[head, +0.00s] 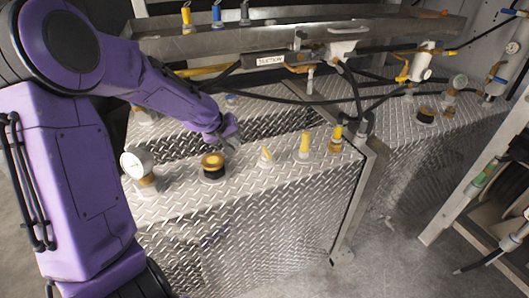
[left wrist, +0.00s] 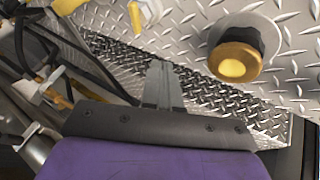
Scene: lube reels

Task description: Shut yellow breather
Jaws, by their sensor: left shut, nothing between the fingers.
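My left gripper (head: 230,136) hovers over the diamond-plate tank top, behind the round cap. Its fingers are together and empty; they show in the left wrist view (left wrist: 163,78). The round cap (head: 213,161) has a yellow centre, gold rim and black neck; it also shows in the left wrist view (left wrist: 236,64), right of the fingers and apart from them. A small yellow handle (head: 265,153) on a pale fitting leans to the left. A straighter yellow handle (head: 304,143) stands right of it. I cannot tell which yellow part is the breather. My right gripper is not in view.
A white-faced gauge (head: 135,164) stands left of the cap. A yellow-topped brass fitting (head: 336,138) stands near the tank's right corner. Black hoses (head: 270,97) and a metal rail (head: 270,40) run behind. The front strip of the tank top is clear.

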